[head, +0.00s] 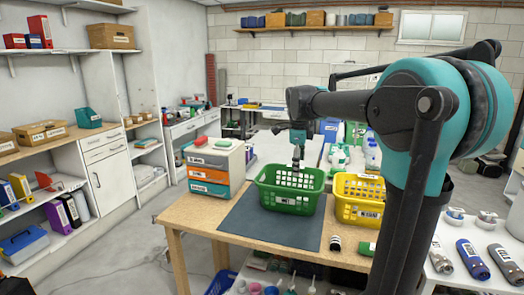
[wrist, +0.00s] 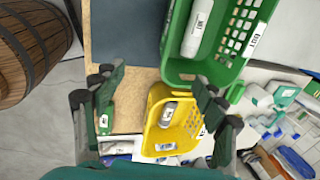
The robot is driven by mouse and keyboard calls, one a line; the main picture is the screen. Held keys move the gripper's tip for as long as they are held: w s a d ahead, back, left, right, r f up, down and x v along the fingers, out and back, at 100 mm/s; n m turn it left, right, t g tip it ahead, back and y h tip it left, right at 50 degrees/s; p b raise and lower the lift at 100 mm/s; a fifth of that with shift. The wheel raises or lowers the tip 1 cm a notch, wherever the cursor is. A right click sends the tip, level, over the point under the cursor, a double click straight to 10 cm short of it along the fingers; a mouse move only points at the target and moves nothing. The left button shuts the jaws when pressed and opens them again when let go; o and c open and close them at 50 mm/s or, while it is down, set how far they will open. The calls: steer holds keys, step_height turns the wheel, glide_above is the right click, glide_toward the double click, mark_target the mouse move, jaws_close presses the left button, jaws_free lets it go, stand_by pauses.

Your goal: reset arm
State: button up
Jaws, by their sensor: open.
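My gripper (head: 298,158) hangs over the green basket (head: 290,201) in the head view, at the end of my arm reaching in from the right. In the wrist view its two fingers (wrist: 160,80) are spread wide with nothing held between them. The green basket shows at the top of the wrist view (wrist: 176,70), with a white labelled cylinder (wrist: 197,30) lying inside. The yellow basket (head: 360,213) stands just right of the green one. In the wrist view it (wrist: 153,118) shows between and beyond the fingers, with small grey labelled items inside.
The wooden table (head: 193,213) carries a dark mat (head: 250,228) and a stack of coloured drawers (head: 208,188). A small dark can (head: 335,243) and a green item (head: 367,248) lie near its front edge. A wooden barrel (wrist: 30,50) shows in the wrist view.

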steer(key=s+d+f+n, duration=0.3)
steer(key=s+f+n, duration=0.7)
steer(key=s+f, duration=0.3)
steer(key=s+d+f+n+t+y, duration=0.1)
steer(key=s+d+f+n, duration=0.1)
steer(key=s+f+n, duration=0.9)
steer(key=s+f, duration=0.2)
steer(key=s, duration=0.1)
steer(key=shift+s+d+n, duration=0.3)
steer(key=shift+d, duration=0.1)
steer(key=shift+r, duration=0.1)
steer(key=shift+c, duration=0.3)
